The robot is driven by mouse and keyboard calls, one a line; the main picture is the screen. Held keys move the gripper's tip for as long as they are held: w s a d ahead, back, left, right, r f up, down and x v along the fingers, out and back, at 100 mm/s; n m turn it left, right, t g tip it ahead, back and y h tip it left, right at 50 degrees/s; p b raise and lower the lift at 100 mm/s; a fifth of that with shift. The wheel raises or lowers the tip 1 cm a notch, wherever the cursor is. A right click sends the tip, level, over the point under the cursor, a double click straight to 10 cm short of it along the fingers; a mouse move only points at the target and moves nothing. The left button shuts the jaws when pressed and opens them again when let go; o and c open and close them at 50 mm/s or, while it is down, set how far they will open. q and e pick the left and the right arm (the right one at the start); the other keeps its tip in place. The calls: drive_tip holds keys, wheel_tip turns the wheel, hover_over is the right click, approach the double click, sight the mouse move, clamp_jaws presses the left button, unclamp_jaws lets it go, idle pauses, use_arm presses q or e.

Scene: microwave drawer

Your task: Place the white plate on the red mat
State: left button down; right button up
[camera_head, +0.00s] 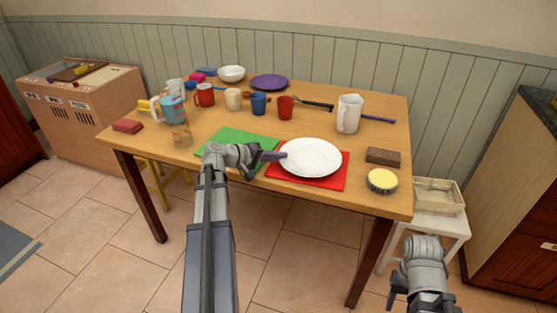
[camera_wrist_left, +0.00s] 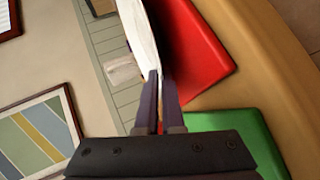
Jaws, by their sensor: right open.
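The white plate (camera_head: 312,157) is over the red mat (camera_head: 335,182) and covers most of it in the head view. My left gripper (camera_head: 273,156) is shut on the plate's left rim. In the left wrist view the plate (camera_wrist_left: 140,35) shows edge-on between the two fingers (camera_wrist_left: 161,100), beside the red mat (camera_wrist_left: 200,50) with a dark shadow between them. I cannot tell whether the plate touches the mat. My right gripper (camera_head: 393,297) is open, low in front of the table's right side, partly hidden.
A green mat (camera_head: 230,141) lies left of the red mat, under my left wrist. A brown block (camera_head: 383,156) and a yellow-topped round tin (camera_head: 382,180) stand to the right. A white pitcher (camera_head: 349,113) and several mugs stand behind. The wooden table's (camera_head: 400,205) front edge is close.

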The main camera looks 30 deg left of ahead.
use_arm(q)
drive_tip(key=shift+f, duration=0.1)
drive_tip(key=c, duration=1.3)
unclamp_jaws()
drive_tip(key=shift+s+r, duration=0.1)
drive_tip(key=shift+r, duration=0.2)
drive_tip(key=p+v, duration=0.4)
drive_tip(key=v, duration=0.6)
drive_tip(key=shift+s+a, duration=0.2)
drive_tip(key=shift+s, duration=0.05)
drive_tip(key=shift+s+a+r, duration=0.2)
drive_tip(key=shift+s+a, duration=0.05)
drive_tip(key=shift+s, duration=0.25)
